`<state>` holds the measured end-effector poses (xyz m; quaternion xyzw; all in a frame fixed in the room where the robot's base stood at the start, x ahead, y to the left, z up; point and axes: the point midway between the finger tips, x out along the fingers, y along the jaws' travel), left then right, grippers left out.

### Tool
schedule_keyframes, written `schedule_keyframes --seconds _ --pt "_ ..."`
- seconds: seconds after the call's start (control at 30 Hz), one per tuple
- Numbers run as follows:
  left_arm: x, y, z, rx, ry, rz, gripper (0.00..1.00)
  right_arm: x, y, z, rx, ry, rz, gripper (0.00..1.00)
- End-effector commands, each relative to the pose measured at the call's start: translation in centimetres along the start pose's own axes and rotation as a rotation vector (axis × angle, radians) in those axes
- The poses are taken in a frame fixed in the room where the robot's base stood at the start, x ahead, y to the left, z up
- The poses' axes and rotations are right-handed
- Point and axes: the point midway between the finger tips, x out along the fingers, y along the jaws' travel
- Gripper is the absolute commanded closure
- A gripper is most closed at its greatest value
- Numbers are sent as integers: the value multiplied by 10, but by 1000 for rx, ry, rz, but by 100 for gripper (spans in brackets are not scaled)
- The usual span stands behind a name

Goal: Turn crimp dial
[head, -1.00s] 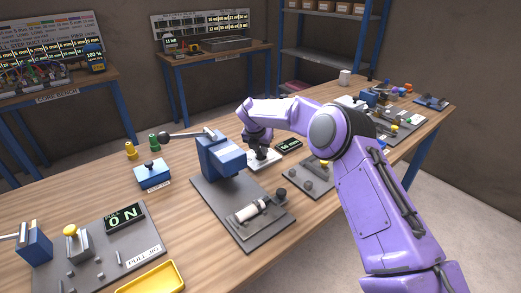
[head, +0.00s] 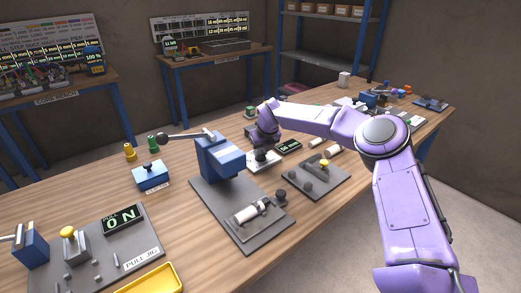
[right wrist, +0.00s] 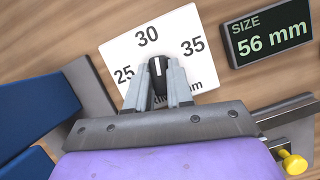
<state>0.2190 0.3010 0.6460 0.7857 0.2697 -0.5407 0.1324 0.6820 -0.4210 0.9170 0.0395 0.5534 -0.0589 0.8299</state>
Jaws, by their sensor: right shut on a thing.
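The crimp dial (right wrist: 157,68) is a black knob with a white pointer line on a white plate (right wrist: 118,55) marked 25, 30 and 35. The pointer line points up towards 30. My right gripper (right wrist: 158,84) is shut on the dial, one grey finger on each side. In the head view my right gripper (head: 262,153) is over the same plate (head: 268,164), just behind the blue crimp press (head: 220,158). The display (right wrist: 272,29) beside the plate reads SIZE 56 mm. My left gripper is not in view.
The press stands on a grey base (head: 212,205) with a white cylinder (head: 250,211) in a holder. A grey fixture board with a yellow knob (head: 324,163) lies right of the plate. A pull jig (head: 110,250) and yellow tray (head: 150,282) are front left.

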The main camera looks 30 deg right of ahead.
Motion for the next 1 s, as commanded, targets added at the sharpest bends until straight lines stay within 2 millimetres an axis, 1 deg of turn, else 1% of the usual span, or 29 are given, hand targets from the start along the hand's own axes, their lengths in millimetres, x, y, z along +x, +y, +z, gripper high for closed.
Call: schedule_keyframes --seconds 0.2,0.4,0.97,1.0 --pt "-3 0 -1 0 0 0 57 1 -1 -2 -113 7 49 100" --pt "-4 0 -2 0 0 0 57 2 -1 -2 -176 6 74 100" --pt "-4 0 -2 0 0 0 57 2 -1 -2 -203 8 85 100" --pt "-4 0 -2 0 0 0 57 2 -1 -2 -203 8 85 72"
